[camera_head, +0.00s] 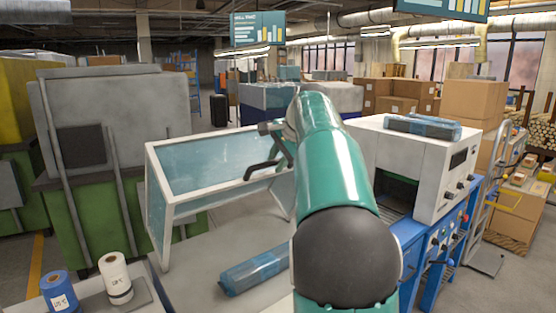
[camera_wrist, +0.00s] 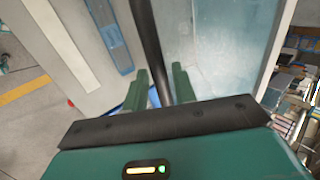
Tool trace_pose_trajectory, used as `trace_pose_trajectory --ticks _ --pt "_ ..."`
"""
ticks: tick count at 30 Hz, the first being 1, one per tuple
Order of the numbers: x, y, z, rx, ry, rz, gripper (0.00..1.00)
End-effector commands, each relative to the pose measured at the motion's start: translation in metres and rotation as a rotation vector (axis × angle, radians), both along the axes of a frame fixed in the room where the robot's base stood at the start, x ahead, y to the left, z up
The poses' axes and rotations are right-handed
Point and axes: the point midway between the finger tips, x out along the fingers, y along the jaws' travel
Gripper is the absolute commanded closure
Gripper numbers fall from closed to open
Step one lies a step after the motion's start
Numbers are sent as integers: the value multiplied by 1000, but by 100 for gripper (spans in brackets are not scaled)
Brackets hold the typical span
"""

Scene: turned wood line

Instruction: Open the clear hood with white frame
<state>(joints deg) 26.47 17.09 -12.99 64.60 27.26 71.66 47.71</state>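The clear hood with white frame (camera_head: 222,158) stands over the machine bed (camera_head: 195,252) in the middle of the head view. Its lower front edge is above the bed. A black bar handle (camera_head: 262,170) is on its front, partly hidden by my teal arm. In the wrist view, my gripper (camera_wrist: 159,67) has its two green fingers apart, one on each side of the dark handle bar (camera_wrist: 148,38). I see a gap at the left finger; contact at the right finger is unclear. The hood's frosted panel (camera_wrist: 225,40) shows behind.
A blue wrapped parcel (camera_head: 255,271) lies on the bed before the hood. A white machine (camera_head: 425,160) on a blue base stands right. White (camera_head: 116,277) and blue (camera_head: 58,291) rolls stand front left. Cardboard boxes (camera_head: 472,100) are stacked at the right.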

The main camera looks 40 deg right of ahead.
Motion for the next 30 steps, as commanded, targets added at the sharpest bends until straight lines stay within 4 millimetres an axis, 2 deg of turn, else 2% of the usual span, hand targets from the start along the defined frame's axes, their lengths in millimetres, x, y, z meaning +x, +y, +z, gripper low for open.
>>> trace_pose_trajectory --ticks 10,14,30 --pt "1 -2 2 -3 -1 -3 63" --pt "-5 -2 11 -4 -2 -4 63" --pt "-68 -4 98 -3 -2 -5 63"
